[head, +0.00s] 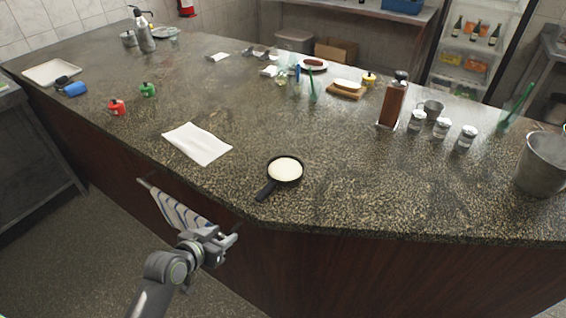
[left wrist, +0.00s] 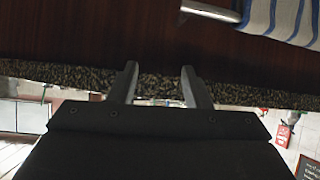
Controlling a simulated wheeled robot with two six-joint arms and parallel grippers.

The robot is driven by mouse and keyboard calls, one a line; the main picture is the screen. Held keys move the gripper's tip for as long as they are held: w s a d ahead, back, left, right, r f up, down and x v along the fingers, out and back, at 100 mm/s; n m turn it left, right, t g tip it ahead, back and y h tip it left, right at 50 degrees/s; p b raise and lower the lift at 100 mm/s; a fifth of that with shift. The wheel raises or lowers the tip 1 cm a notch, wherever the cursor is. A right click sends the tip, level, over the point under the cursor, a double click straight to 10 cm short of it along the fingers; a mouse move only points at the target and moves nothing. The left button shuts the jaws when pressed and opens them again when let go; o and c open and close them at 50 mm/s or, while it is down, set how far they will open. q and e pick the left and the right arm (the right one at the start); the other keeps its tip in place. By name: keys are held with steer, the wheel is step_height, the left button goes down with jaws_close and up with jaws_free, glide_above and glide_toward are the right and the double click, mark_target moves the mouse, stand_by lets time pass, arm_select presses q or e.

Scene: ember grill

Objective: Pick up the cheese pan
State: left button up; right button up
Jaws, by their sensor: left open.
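The cheese pan (head: 285,169) is a small black skillet with a pale round filling. It sits on the speckled stone counter near its front edge, with its handle (head: 267,190) pointing toward the lower left. My left gripper (head: 232,240) is in front of the counter, lower than its top and to the lower left of the pan, apart from it. In the left wrist view its two fingers (left wrist: 158,88) are spread with nothing between them. The pan is not in the left wrist view. My right gripper is not in view.
A striped towel (head: 180,214) hangs on a rail at the counter front, close to my left gripper; it also shows in the left wrist view (left wrist: 290,18). A white napkin (head: 197,143) lies left of the pan. Shakers (head: 441,129) and a metal bucket (head: 543,163) stand right.

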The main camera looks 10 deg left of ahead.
arm_select(q)
step_height(320, 180, up, 12)
steer(key=d+m+t+h+p, duration=0.1)
steer(key=d+m+h, duration=0.1)
steer(key=d, duration=0.1)
steer(key=p, duration=0.3)
glide_toward(268, 187)
steer(key=x, duration=0.3)
steer(key=shift+w, duration=0.15)
steer(key=shift+w+d+f, duration=0.2)
steer(key=shift+w+f, duration=0.2)
steer(key=shift+w, duration=0.15)
steer(key=shift+w+d+f+p, duration=0.1)
steer(key=shift+w+d+p, duration=0.1)
steer(key=shift+w+p, duration=0.15)
steer(key=x, duration=0.3)
steer(key=shift+p, duration=0.4)
steer(key=shift+w+d+f, duration=0.25)
steer(key=shift+w+f, duration=0.1)
steer(key=shift+w, duration=0.2)
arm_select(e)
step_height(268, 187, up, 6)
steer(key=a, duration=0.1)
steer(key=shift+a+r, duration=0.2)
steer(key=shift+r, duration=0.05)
arm_select(q)
steer(key=shift+c, duration=0.3)
